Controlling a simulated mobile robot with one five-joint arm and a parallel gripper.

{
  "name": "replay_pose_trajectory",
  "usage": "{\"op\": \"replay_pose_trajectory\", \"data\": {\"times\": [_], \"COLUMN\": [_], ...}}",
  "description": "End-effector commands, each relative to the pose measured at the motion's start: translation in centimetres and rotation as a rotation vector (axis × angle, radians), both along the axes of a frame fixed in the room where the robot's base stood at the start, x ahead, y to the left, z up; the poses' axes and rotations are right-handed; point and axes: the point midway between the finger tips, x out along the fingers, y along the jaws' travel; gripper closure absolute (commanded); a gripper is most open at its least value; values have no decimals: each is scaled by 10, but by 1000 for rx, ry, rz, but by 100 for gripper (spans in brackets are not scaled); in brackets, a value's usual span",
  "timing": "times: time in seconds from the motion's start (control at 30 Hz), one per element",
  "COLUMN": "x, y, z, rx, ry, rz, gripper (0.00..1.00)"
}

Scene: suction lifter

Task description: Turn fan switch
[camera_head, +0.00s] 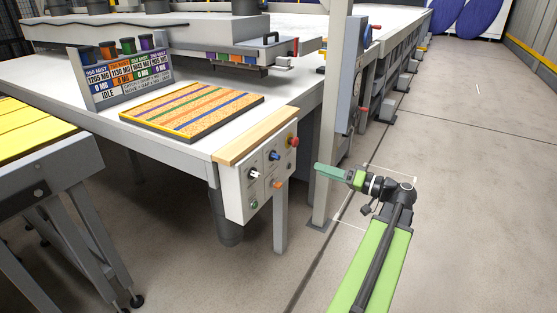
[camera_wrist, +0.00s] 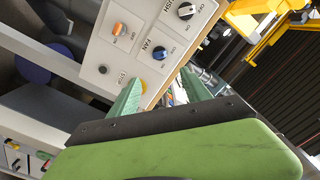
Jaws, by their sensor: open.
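The fan switch is a blue knob (camera_wrist: 160,53) beside the printed word FAN on a pale control panel (camera_wrist: 100,45). In the head view the blue knob (camera_head: 274,155) sits in the panel's upper row, between a black-and-white knob and a red button. My gripper (camera_head: 318,166) is to the right of the panel, apart from it. In the wrist view its two green fingers (camera_wrist: 160,88) are spread and empty, with the blue knob ahead of the gap. The knob is uncovered, but its exact setting is too small to read.
A black-and-white knob (camera_wrist: 187,11) and an orange switch (camera_wrist: 120,28) are close to the blue knob. A red button (camera_head: 292,141) is at the panel's right end. A grey post (camera_head: 328,120) stands behind my gripper. Open floor (camera_head: 470,200) lies to the right.

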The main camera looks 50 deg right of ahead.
Motion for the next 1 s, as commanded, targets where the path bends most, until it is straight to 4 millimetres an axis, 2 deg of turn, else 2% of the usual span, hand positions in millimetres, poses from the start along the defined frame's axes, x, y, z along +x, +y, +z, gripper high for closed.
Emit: {"op": "replay_pose_trajectory", "data": {"times": [0.4, 0.6, 0.8, 1.0], "x": [101, 141, 158, 160], "y": [26, 35, 40, 41], "z": [0, 0, 0, 0], "rx": [2, 1, 1, 1], "ry": [2, 3, 3, 3], "rz": [7, 5, 5, 5], "gripper": [44, 44, 44, 44]}}
